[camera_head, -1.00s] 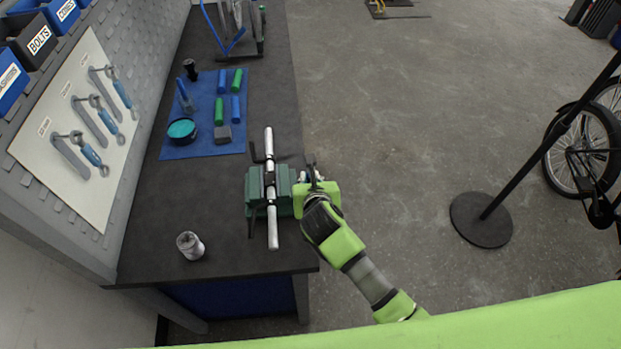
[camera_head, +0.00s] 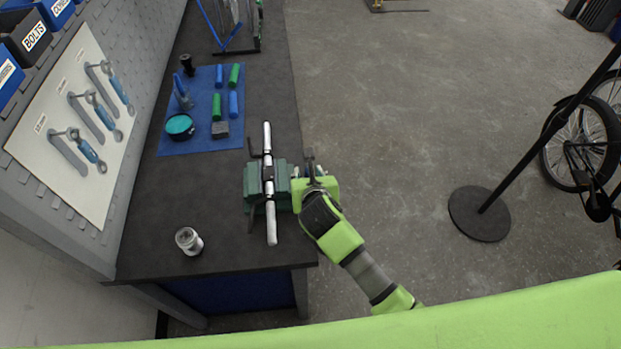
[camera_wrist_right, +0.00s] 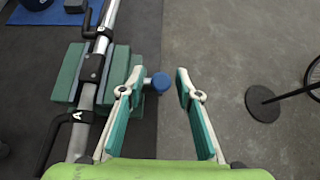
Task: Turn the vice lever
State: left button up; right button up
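A green bench vice (camera_head: 283,186) sits at the right edge of the dark workbench, with a silver tube (camera_head: 271,222) across it. In the right wrist view the vice (camera_wrist_right: 68,77) is at the left, beside my right gripper (camera_wrist_right: 160,78). A short grey stem with a blue round end (camera_wrist_right: 159,82), seemingly part of the vice lever, sticks out from the vice between my fingertips. My right gripper is open, and I see clear space between the blue end and the right finger. In the head view my right gripper (camera_head: 304,174) hides this part. My left gripper is not in view.
A blue mat (camera_head: 205,140) with several tools lies on the bench behind the vice. A small jar (camera_head: 189,241) stands at the front left. A round black stand base (camera_head: 480,214) and a bicycle (camera_head: 582,145) are at the right, with open floor between.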

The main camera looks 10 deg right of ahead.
jog(key=v, duration=1.1)
jog(key=shift+s, duration=0.25)
jog(key=shift+r, duration=0.1)
jog(key=shift+c, duration=0.4)
